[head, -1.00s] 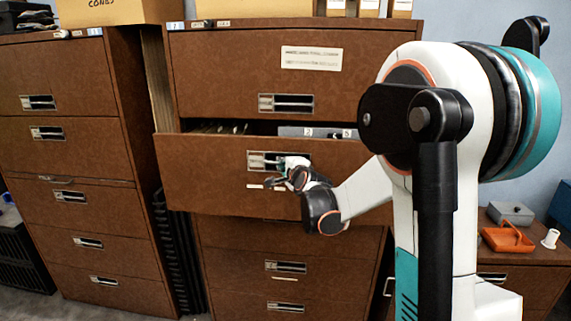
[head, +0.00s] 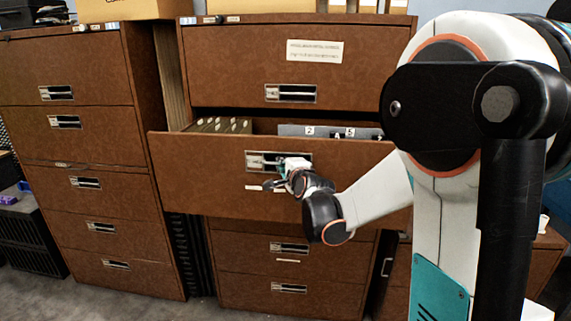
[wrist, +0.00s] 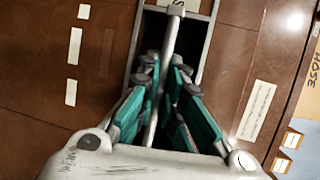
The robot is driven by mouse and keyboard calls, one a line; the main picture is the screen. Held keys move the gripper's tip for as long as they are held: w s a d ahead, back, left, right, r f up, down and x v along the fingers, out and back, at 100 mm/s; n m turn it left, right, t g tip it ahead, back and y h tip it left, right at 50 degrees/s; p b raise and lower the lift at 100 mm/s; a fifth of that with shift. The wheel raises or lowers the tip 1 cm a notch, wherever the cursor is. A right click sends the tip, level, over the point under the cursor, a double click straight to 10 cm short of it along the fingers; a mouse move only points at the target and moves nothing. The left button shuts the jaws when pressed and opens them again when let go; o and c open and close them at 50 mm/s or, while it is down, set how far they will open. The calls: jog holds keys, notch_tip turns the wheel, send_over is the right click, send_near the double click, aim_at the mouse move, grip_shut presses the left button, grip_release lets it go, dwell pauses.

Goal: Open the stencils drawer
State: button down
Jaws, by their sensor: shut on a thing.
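The stencils drawer (head: 215,170) is the second drawer down in the middle brown cabinet. It stands well out from the cabinet face. Grey stencil plates with number labels (head: 330,131) and tabbed folders (head: 222,124) show inside it. Its recessed metal handle (head: 262,161) is on the front, and the handle bar also shows in the wrist view (wrist: 172,30). My gripper (head: 288,170) is at this handle. In the wrist view its teal fingers (wrist: 163,85) are closed on the bar, one on each side.
A shut drawer (head: 240,65) with a paper label is above, and shut drawers (head: 290,265) are below. Another brown cabinet (head: 85,150) stands at the left. Boxes sit on top of the cabinets. Grey floor (head: 130,305) shows in front at lower left.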

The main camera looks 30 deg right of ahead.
jog(key=shift+s, duration=0.1)
dwell(0.3)
jog(key=c, duration=2)
grip_release()
jog(key=v, duration=1.2)
jog(key=shift+s+a, duration=0.1)
jog(key=shift+a, duration=0.05)
